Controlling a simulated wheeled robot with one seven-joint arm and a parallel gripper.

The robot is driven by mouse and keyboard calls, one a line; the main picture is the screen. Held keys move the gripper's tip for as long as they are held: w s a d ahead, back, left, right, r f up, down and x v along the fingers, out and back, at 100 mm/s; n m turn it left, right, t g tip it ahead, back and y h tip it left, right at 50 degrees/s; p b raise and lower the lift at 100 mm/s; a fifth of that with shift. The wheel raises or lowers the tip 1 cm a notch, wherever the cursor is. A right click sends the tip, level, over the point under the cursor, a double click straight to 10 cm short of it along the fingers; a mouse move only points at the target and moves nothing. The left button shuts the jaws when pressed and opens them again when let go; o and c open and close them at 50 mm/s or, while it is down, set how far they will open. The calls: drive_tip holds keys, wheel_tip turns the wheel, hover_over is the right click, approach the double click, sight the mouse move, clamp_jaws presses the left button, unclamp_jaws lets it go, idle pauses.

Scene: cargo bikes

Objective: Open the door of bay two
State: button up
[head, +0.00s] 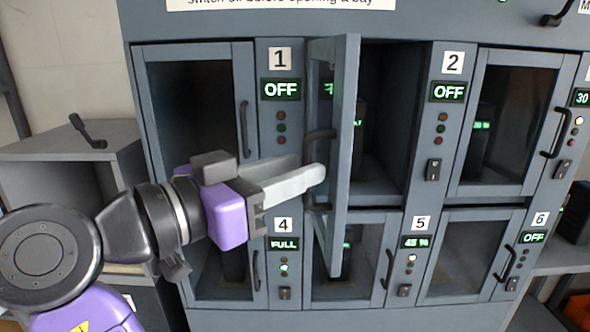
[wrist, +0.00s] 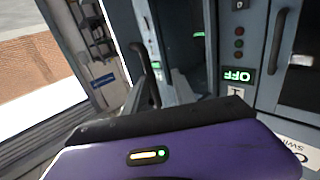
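The door of bay two (head: 346,150) stands swung open toward me, hinged at its left, in the head view. Its dark curved handle (head: 319,150) is on the face turned left. The panel marked 2 (head: 453,62) reads OFF. The dark inside of bay two (head: 385,130) shows right of the door. My gripper (head: 312,172) has its pale fingers at the handle, the nearer one crossing in front of it. Whether they close on the handle is unclear.
The closed door of bay one (head: 195,110) is left of the panel marked 1 (head: 279,60), which reads OFF. Another closed door (head: 505,120) is at right. Lower bays sit beneath the open door. A grey cabinet (head: 70,140) with a lever stands at left.

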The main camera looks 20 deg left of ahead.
drive_tip(key=v, duration=0.7)
drive_tip(key=shift+s+b, duration=0.15)
drive_tip(key=shift+b, duration=0.2)
drive_tip(key=shift+a, duration=0.1)
